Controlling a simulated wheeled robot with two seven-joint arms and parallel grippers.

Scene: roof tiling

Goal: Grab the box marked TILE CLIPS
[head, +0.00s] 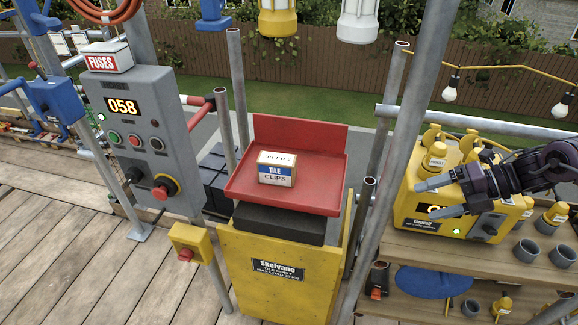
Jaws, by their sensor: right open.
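The box marked TILE CLIPS (277,169) is a small carton with a white top, a blue band and a tan lower part. It sits upright on the red tray (310,198) of the yellow hoist, near the tray's middle left. My right gripper (424,198) comes in from the right edge. It is open and empty, its grey fingers pointing left, in front of the yellow machine and well right of the box. My left gripper is not in view.
A grey post (394,170) stands between the tray and my right gripper. A grey control box (140,128) with a FUSES carton (107,62) on top stands left. Lanterns (278,18) hang above. A shelf (450,258) with grey cups is at right.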

